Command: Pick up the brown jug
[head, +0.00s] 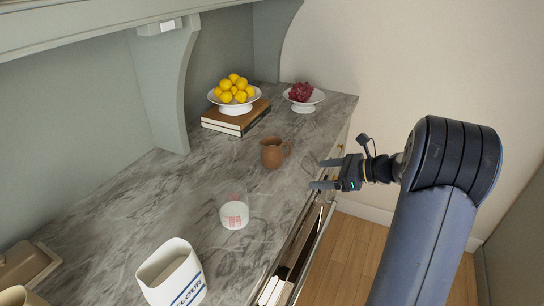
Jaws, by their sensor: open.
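The brown jug (271,153) stands upright on the grey marble counter, near its middle, with its handle on the right side. My gripper (315,174) is to the right of the jug, at the counter's front edge. Its two fingers point left and are apart, with nothing between them. A clear gap shows between the fingertips and the jug.
A glass measuring cup (234,214) and a white flour canister (172,276) stand nearer on the counter (180,190). Behind the jug are a bowl of lemons (235,107) on books (234,123) and a bowl of red fruit (304,105). An open drawer (300,252) is below the front edge.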

